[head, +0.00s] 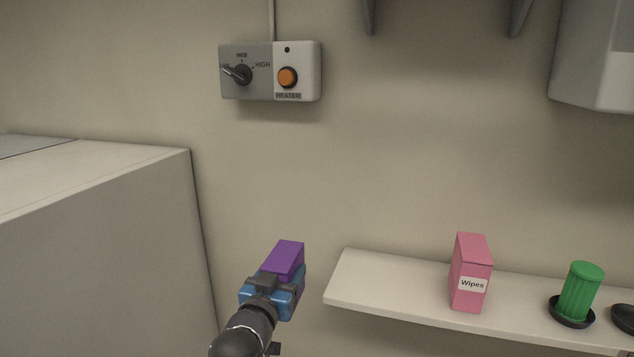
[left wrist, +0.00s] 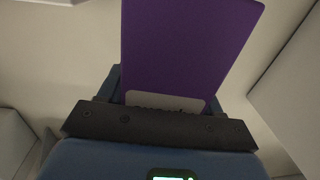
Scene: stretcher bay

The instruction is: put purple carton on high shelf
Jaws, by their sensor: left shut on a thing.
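The purple carton (head: 285,257) is held in my left gripper (head: 287,283), to the left of the shelf's left end. In the left wrist view the carton (left wrist: 185,55) fills the space between the jaws, and a pale label shows low on its face. The left gripper (left wrist: 160,118) is shut on it. A pale shelf (head: 395,289) runs along the wall at the lower right. Whether this is the high shelf I cannot tell. My right gripper is not in view.
On the shelf stand a pink Wipes box (head: 471,272) and a green ribbed cylinder (head: 578,291) in a dark dish (head: 571,314). The shelf's left part is bare. A heater control box (head: 270,71) is on the wall. A large pale cabinet (head: 95,240) stands at left.

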